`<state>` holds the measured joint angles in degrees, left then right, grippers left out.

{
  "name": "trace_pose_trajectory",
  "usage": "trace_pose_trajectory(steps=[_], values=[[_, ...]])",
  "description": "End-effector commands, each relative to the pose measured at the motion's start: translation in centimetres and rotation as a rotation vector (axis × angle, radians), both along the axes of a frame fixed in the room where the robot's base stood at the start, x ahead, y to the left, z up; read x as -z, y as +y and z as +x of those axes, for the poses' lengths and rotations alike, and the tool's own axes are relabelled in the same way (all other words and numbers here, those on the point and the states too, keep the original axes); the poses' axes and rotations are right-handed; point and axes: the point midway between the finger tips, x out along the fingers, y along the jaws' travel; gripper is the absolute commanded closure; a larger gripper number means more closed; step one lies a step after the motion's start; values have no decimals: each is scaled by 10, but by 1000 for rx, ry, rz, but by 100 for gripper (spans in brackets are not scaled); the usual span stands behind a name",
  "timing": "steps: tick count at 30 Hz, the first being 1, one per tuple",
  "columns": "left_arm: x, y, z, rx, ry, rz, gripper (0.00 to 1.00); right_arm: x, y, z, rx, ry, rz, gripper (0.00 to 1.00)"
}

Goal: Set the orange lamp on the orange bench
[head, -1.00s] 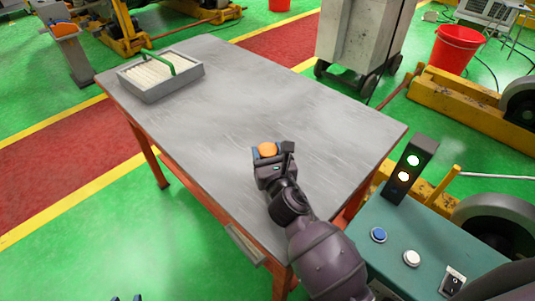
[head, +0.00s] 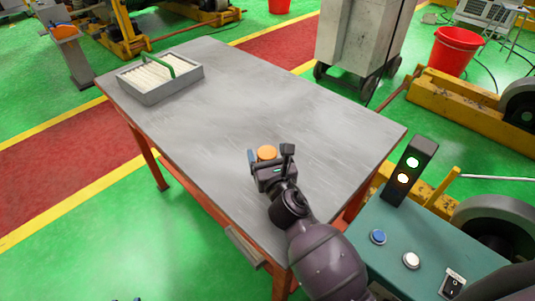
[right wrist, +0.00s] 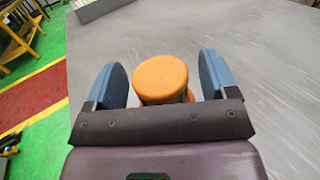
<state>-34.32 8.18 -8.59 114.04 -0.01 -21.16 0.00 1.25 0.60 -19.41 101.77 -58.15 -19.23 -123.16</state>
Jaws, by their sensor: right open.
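The orange lamp (head: 267,153), a round orange cap on a narrower body, stands upright on the grey top of the orange bench (head: 230,100), near its front right part. In the right wrist view the lamp (right wrist: 160,79) sits between the blue-padded fingers of my right gripper (right wrist: 163,82), with a gap on each side. My right gripper (head: 269,158) is open around the lamp and not clamped on it. The lower part of the lamp is partly hidden by the gripper. Of my left gripper, only a tiny dark-blue tip shows at the bottom edge of the head view.
A grey tray (head: 152,97) with white contents and a green handle sits at the bench's far left corner. A green console (head: 400,235) with buttons and a signal light (head: 410,170) stands close on the right. The middle of the bench top is clear.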

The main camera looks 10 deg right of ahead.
Motion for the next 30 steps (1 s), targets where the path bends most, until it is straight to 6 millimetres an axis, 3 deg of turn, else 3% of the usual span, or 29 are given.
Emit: trace_pose_trajectory(steps=[18,24,30], values=[[3,0,0,0,1,0,57,4,-7,-101,1,3,-1,21],[7,1,-5,-2,11,0,57,3,-7,-116,0,2,0,21],[8,1,-6,-2,13,0,57,3,-7,-118,-1,1,0,21]])
